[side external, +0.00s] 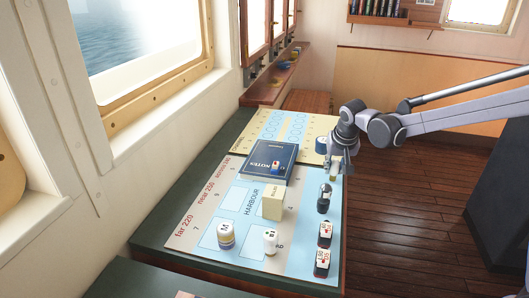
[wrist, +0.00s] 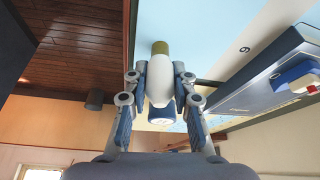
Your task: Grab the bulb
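The bulb (wrist: 160,85) is white and rounded with a brass-coloured base (wrist: 160,48). In the wrist view it lies between the two fingers of my gripper (wrist: 160,73), with a finger close along each side. I cannot tell whether the fingers press on it. In the side view my gripper (side external: 340,164) points down at the right edge of the chart-covered table. The bulb's brass-coloured part (side external: 335,176) shows just below the fingers there, and its white part is mostly hidden by them.
A blue-sided round container (side external: 320,146) stands close behind my gripper. A dark blue notes book (side external: 270,160) lies to the left with a small toy boat on it. A dark bottle-like item (side external: 324,198), a cream block (side external: 272,203) and several small pieces stand nearer the front.

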